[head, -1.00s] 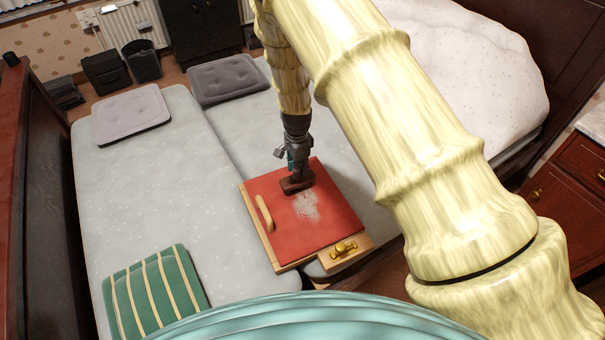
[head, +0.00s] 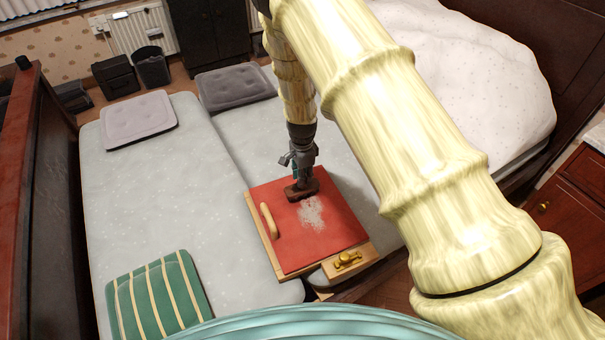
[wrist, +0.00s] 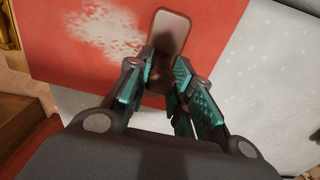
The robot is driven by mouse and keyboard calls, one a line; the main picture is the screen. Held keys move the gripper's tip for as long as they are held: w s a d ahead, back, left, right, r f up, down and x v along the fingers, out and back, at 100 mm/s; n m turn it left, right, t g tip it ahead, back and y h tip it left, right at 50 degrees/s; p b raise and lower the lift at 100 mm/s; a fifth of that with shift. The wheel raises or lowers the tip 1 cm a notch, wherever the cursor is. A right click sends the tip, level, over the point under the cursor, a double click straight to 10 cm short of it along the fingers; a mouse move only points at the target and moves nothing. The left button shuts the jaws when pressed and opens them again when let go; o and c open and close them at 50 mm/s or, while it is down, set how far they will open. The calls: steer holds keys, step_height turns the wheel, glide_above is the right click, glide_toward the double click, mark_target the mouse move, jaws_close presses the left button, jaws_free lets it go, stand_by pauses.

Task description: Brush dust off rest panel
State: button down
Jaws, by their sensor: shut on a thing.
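The rest panel (head: 295,241) is a red square surface on a light wooden board, lying on the grey bed. A patch of pale dust (head: 311,213) lies on the red near its middle; it also shows in the wrist view (wrist: 105,30). My gripper (head: 299,180) is above the panel's far part. It is shut on a dark brown brush (head: 302,190), which is at the red surface beside the dust, on its far side. In the wrist view the brush (wrist: 168,36) sits between the teal-padded fingers. Its underside is hidden, so contact with the panel is unclear.
A wooden handle (head: 268,221) is on the panel's left side and a brass fitting (head: 347,260) at its near right corner. A striped green cushion (head: 157,297) lies at the near left. Grey cushions (head: 138,119) lie farther back. The mattress left of the panel is clear.

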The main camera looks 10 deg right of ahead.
steer(key=shift+f, duration=0.4)
steer(key=shift+f, duration=0.25)
stand_by(0.3)
steer(key=shift+s+d, duration=0.15)
steer(key=shift+s, duration=0.35)
steer(key=shift+s+d+r, duration=0.1)
steer(key=shift+s+d, duration=0.3)
steer(key=shift+s, duration=1.3)
steer(key=shift+s+d+f, duration=0.1)
steer(key=shift+s+d, duration=0.3)
steer(key=shift+s, duration=1.3)
steer(key=shift+s+d+r, duration=0.1)
steer(key=shift+s+d, duration=0.3)
steer(key=shift+s, duration=1.3)
steer(key=shift+s+d, duration=0.25)
steer(key=shift+s, duration=0.65)
steer(key=shift+s+d, duration=0.2)
steer(key=shift+s, duration=0.75)
steer(key=shift+s+d, duration=0.25)
steer(key=shift+s, duration=0.65)
step_height(320, 180, up, 2)
steer(key=shift+r, duration=0.1)
